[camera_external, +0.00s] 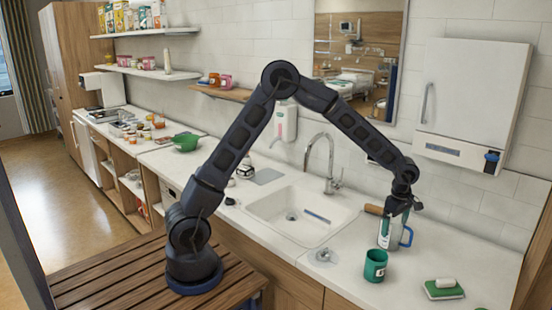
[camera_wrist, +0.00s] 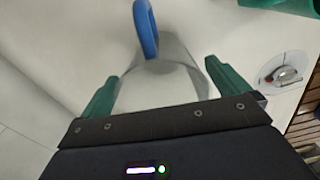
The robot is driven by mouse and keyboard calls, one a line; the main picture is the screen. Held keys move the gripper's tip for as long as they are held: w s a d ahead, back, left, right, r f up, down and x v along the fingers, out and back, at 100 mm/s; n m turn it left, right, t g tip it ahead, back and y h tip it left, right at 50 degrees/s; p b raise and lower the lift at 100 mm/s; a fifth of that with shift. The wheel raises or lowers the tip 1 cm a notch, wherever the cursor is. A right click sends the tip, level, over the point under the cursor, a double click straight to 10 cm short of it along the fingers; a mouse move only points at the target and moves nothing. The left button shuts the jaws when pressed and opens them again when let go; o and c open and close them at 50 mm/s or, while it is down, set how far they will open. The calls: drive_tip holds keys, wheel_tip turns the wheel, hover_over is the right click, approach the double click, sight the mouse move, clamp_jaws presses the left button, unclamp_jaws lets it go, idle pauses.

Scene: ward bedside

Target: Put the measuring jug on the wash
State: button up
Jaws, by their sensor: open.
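The measuring jug (camera_external: 385,240) is clear with a blue handle (camera_external: 407,237) and stands upright on the counter right of the sink. In the wrist view the clear jug (camera_wrist: 165,84) lies between my two green fingers, with its blue handle (camera_wrist: 146,27) pointing away from the palm. My gripper (camera_external: 398,208) is open, at the jug's upper part, one finger on each side; I cannot tell whether they touch it. The white sink basin (camera_external: 283,218), the likely wash place, is left of the jug, with a blue strip lying inside. The jug's lower part is partly hidden in the wrist view.
A green mug (camera_external: 375,266) stands close in front of the jug. A metal fitting (camera_external: 323,257) lies left of the mug. A green sponge dish (camera_external: 443,289) is at right. A wooden roller (camera_external: 374,210) lies behind the jug. The tall tap (camera_external: 330,165) rises behind the basin.

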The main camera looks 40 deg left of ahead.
wheel_tip(320, 180, up, 11)
drive_tip(key=s+a+r+m+t, duration=0.1)
drive_tip(key=s+a+r+m, duration=0.25)
drive_tip(key=a, duration=0.55)
drive_tip(key=s+a+r+m+t, duration=0.1)
drive_tip(key=s+a+r+m, duration=0.15)
drive_tip(key=a+r, duration=0.45)
drive_tip(key=s+a+r+m, duration=0.2)
drive_tip(key=s+a+r, duration=0.15)
drive_tip(key=a, duration=0.75)
drive_tip(key=s+a+f+m+t, duration=0.2)
drive_tip(key=s+a+m, duration=0.6)
drive_tip(key=s+a, duration=1)
drive_tip(key=s+f, duration=0.1)
drive_tip(key=s, duration=0.3)
drive_tip(key=shift+s+t, duration=0.15)
drive_tip(key=shift+t, duration=0.15)
